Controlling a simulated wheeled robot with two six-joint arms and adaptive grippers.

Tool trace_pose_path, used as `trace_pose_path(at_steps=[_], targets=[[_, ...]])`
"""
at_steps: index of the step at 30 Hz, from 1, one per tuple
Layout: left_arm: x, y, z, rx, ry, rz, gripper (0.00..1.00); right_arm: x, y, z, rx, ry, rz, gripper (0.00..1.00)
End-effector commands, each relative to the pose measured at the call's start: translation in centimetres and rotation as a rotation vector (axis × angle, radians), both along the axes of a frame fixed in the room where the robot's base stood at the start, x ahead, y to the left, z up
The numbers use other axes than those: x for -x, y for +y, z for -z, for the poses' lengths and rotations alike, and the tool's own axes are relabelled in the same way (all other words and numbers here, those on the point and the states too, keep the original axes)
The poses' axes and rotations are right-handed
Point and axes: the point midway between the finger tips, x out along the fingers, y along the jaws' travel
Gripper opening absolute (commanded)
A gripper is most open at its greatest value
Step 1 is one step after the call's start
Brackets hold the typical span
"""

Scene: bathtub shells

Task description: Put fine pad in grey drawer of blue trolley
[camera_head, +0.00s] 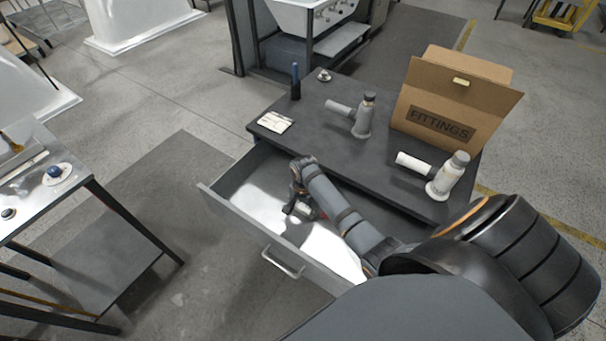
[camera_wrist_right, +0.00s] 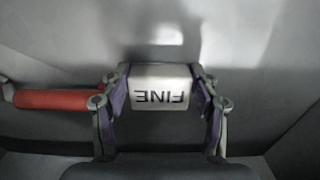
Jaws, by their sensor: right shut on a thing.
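The fine pad (camera_wrist_right: 160,93) is a small pale block with FINE printed on it, upside down in the right wrist view. My right gripper (camera_wrist_right: 160,100) is shut on it, with a finger on each side. In the head view the right gripper (camera_head: 298,207) reaches down inside the open grey drawer (camera_head: 248,236). The drawer is pulled out from under the dark tabletop (camera_head: 310,135). The pad is low over the drawer floor; whether it touches the floor I cannot tell. My left gripper is not in view.
A red-handled tool (camera_wrist_right: 62,100) lies beside the gripper in the drawer. On the top stand a FITTINGS box (camera_head: 440,115), two pipe fittings (camera_head: 363,117) (camera_head: 447,177), a blue marker-like item (camera_head: 295,82) and a pale card (camera_head: 275,122). A bench (camera_head: 62,205) stands left.

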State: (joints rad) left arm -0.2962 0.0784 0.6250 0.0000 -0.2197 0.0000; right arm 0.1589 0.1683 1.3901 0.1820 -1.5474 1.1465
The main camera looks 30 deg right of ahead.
Motion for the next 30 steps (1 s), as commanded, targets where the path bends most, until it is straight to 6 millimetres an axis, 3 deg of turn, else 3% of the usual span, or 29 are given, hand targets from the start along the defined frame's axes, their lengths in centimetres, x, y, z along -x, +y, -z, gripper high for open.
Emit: trace_pose_path(at_steps=[4, 5, 9, 20, 23, 30], targets=[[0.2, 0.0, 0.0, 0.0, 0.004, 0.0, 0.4, 0.0, 0.0, 0.1, 0.0, 0.0, 0.0, 0.36], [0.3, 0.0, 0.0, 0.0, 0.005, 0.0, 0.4, 0.0, 0.0, 0.1, 0.0, 0.0, 0.0, 0.64], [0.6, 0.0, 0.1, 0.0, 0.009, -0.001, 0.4, 0.0, 0.0, 0.1, 0.0, 0.0, 0.0, 0.83], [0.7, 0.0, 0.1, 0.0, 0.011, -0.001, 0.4, 0.0, 0.0, -0.1, 0.001, -0.001, 0.0, 0.84], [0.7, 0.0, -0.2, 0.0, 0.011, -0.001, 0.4, -0.1, -0.1, -1.4, 0.001, -0.003, 0.0, 0.84], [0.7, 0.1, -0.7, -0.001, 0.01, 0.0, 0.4, -0.1, -0.2, -7.2, 0.001, -0.005, 0.0, 0.84]])
